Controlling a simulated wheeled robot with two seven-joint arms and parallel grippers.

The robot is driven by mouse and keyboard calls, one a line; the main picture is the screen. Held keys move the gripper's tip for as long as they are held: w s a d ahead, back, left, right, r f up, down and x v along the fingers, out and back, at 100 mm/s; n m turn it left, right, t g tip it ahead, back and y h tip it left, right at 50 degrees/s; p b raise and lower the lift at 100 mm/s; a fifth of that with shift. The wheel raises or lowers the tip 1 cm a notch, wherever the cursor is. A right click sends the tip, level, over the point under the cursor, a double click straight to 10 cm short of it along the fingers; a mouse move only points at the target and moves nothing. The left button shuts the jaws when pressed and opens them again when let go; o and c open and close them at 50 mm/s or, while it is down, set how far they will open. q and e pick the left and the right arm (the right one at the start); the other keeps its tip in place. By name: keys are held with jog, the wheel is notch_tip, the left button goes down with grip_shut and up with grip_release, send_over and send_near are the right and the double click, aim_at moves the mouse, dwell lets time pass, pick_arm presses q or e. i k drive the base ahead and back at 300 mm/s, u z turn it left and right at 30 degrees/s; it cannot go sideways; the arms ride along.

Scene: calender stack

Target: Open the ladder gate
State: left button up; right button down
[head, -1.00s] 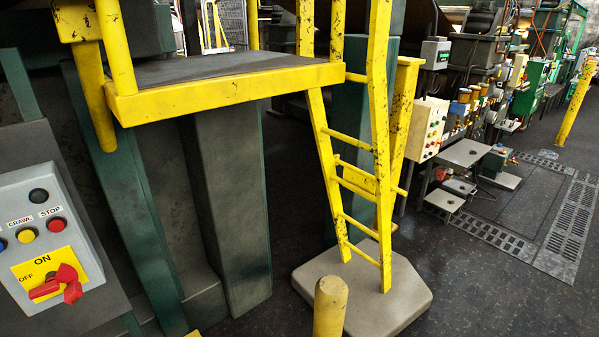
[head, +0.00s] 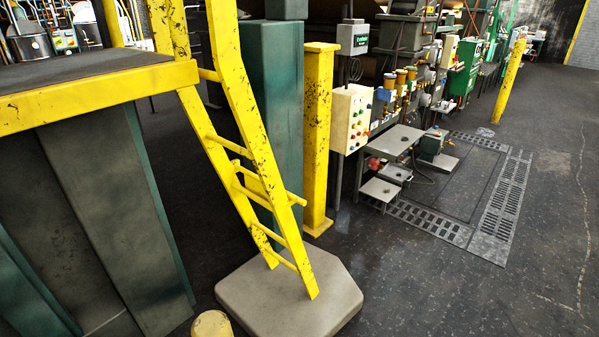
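A yellow ladder (head: 262,170) with chipped paint stands left of centre in the head view. Its foot rests on a grey concrete pad (head: 290,297) and its rails run up beside a raised platform with a yellow edge (head: 95,95). The rails leave the top of the view, and I cannot make out a gate there. Neither of my grippers is in view.
A yellow bollard (head: 212,325) stands at the bottom edge, near the pad. Behind the ladder are a green column (head: 272,110) and a yellow post (head: 320,140). A control box (head: 351,118) and small grey tables (head: 393,141) stand beyond. The dark floor (head: 500,290) at right is open.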

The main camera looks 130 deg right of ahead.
aim_at(264, 182)
jog(key=k, duration=1.8)
jog(key=z, duration=3.15)
jog(key=i, duration=0.5)
jog(key=z, duration=0.75)
jog(key=k, duration=0.5)
jog(key=u, duration=0.75)
jog(key=i, duration=0.25)
jog(key=z, duration=0.1)
